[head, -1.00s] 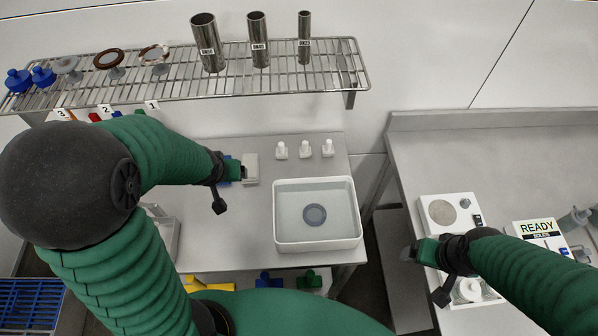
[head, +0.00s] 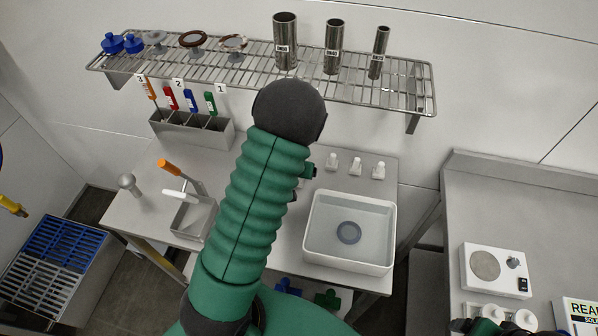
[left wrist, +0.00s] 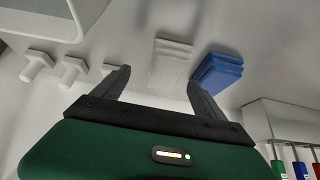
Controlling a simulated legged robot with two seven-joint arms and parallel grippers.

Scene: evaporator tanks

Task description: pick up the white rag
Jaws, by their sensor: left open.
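The white rag (left wrist: 172,62) is a flat, folded white stack on the grey counter in the left wrist view. A folded blue rag (left wrist: 218,72) lies just right of it. My left gripper (left wrist: 160,78) is open and empty, its two dark fingers spread toward the white rag, with the rag beyond and between the tips. I see no contact. In the head view my left arm hides both rags and most of my left gripper. Part of my right gripper (head: 474,326) shows at the bottom edge, too cut off to read.
A white water-filled tub (head: 312,240) stands right of my left arm, with several small white fittings (head: 357,166) behind it. A wire shelf (head: 350,85) with steel cylinders hangs above. A metal holder with coloured-handled brushes (head: 190,128) stands at the back left.

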